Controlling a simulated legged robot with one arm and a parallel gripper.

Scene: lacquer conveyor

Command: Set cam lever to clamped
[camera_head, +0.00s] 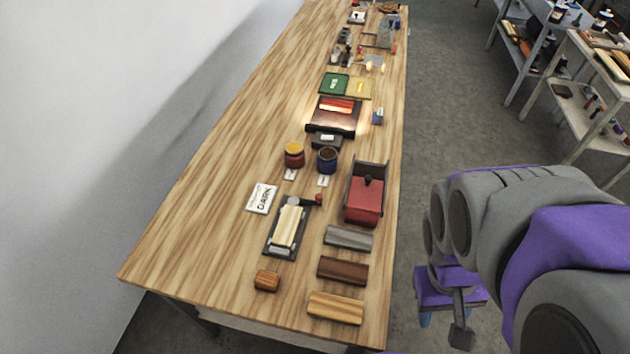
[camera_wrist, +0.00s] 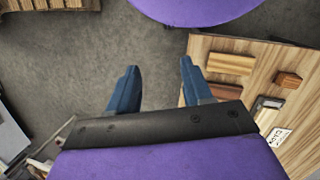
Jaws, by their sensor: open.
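A pale wood block (camera_head: 289,226) lies in the fixture. Whether the cam presses on the block is too small to tell. My gripper (camera_wrist: 158,78) is open and empty, with blue fingers over the floor in the wrist view. In the head view my gripper (camera_head: 446,318) hangs right of the table, well apart from the lever.
Near the fixture lie grey (camera_head: 348,237), dark brown (camera_head: 342,270) and light wood blocks (camera_head: 335,307), and a small wood block (camera_head: 267,280). The table's left side is clear.

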